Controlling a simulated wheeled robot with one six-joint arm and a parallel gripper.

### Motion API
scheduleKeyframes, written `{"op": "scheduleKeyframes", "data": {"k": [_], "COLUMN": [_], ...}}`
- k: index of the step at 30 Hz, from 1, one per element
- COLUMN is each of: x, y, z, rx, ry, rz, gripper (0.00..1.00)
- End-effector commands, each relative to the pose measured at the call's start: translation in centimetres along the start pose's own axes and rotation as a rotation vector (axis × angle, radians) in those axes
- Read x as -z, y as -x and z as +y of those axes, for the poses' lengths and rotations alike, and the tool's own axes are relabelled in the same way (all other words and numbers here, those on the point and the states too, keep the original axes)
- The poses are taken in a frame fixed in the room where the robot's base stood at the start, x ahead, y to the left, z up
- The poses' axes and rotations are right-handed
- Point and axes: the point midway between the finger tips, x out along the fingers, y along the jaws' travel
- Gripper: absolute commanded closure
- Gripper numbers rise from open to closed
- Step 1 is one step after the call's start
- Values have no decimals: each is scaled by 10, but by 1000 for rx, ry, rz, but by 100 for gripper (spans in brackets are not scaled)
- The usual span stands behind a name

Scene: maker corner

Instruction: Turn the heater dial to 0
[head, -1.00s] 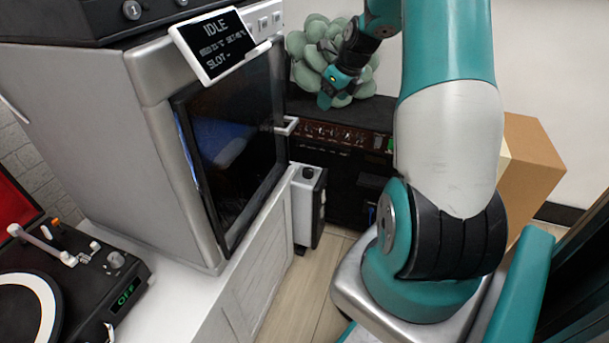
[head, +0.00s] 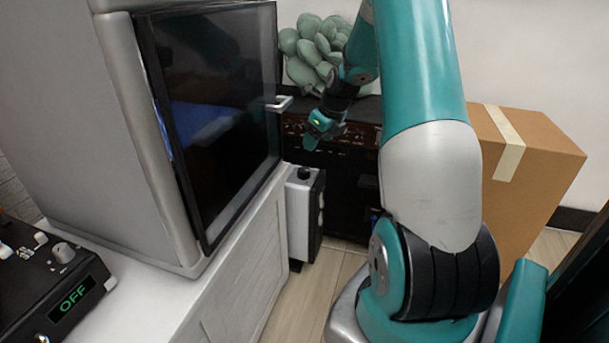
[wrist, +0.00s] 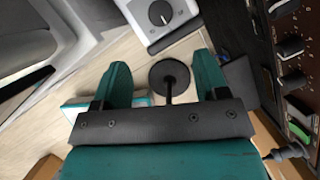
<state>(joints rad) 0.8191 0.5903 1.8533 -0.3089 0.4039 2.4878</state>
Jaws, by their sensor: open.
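The heater (head: 303,218) is a slim white and dark box on the floor beside the white cabinet, with a dark dial (head: 304,173) on its top. In the wrist view the heater's top (wrist: 168,14) shows at the upper edge, and its round dial (wrist: 160,13) has a light pointer mark; the numbers are too small to read. My gripper (head: 312,143) is above and slightly right of the heater in the head view.
A printer-like machine (head: 130,130) with a dark glass door and handle stands on the white cabinet (head: 245,265) at left. A dark amplifier with knobs (wrist: 290,60) is close on the right in the wrist view. A cardboard box (head: 540,165) stands right. Wood floor shows between.

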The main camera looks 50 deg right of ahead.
Motion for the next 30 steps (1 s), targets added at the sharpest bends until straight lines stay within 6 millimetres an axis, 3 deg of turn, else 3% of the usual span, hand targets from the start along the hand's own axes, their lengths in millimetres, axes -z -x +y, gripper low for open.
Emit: {"op": "scheduleKeyframes", "data": {"k": [1, 6, 15, 21, 30], "x": [3, 3, 2, 1, 0], "y": [-20, -60, -116, -130, -131], "z": [1, 1, 1, 1, 0], "rx": [-3, -2, -1, 0, 0], "ry": [1, 2, 2, 2, 1], "rz": [3, 2, 1, 0, 0], "gripper": [33, 33, 33, 33, 33]}}
